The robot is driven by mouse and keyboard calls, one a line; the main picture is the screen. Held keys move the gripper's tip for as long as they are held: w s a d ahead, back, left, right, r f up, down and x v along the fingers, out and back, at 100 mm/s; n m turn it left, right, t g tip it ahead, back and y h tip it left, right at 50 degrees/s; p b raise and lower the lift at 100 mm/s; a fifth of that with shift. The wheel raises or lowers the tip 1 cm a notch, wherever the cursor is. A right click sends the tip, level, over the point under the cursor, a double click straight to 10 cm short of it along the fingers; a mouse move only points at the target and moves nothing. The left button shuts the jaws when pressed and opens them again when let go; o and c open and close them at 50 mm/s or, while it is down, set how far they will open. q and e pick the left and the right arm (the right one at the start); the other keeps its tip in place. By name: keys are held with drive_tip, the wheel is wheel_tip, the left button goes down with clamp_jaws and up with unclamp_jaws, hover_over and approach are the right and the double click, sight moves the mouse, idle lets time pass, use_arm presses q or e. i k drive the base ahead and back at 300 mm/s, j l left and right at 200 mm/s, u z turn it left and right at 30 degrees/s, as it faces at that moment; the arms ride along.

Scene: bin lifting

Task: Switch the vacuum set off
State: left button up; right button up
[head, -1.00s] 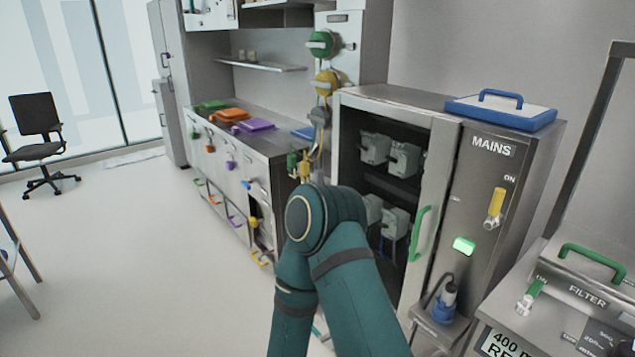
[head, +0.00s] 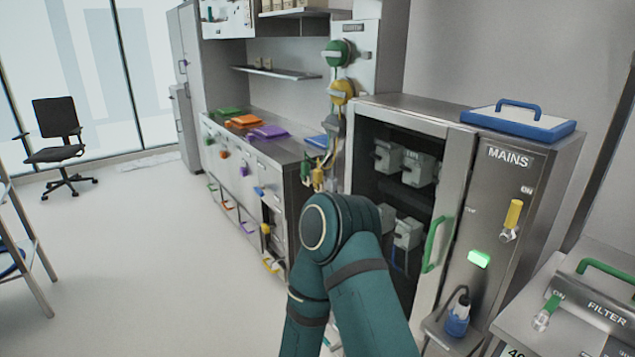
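A steel cabinet (head: 545,165) labelled MAINS stands at the right. On its front is a yellow-handled switch (head: 512,214), its handle upright beside the word ON. Below it a green lamp (head: 479,259) is lit. A steel unit labelled FILTER (head: 606,308) stands at the lower right, cut by the frame edge. It has a green-handled lever (head: 548,305) near the word ON. I cannot tell which one is the vacuum set's switch. Neither of my grippers is in view.
The cabinet's door with a green handle (head: 436,244) stands beside an opening with several grey units (head: 402,163). A blue-rimmed lid (head: 520,117) lies on top. A counter with coloured lids (head: 268,131) runs behind.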

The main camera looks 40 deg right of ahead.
sight(540, 323)
drive_tip(key=z, duration=2.4)
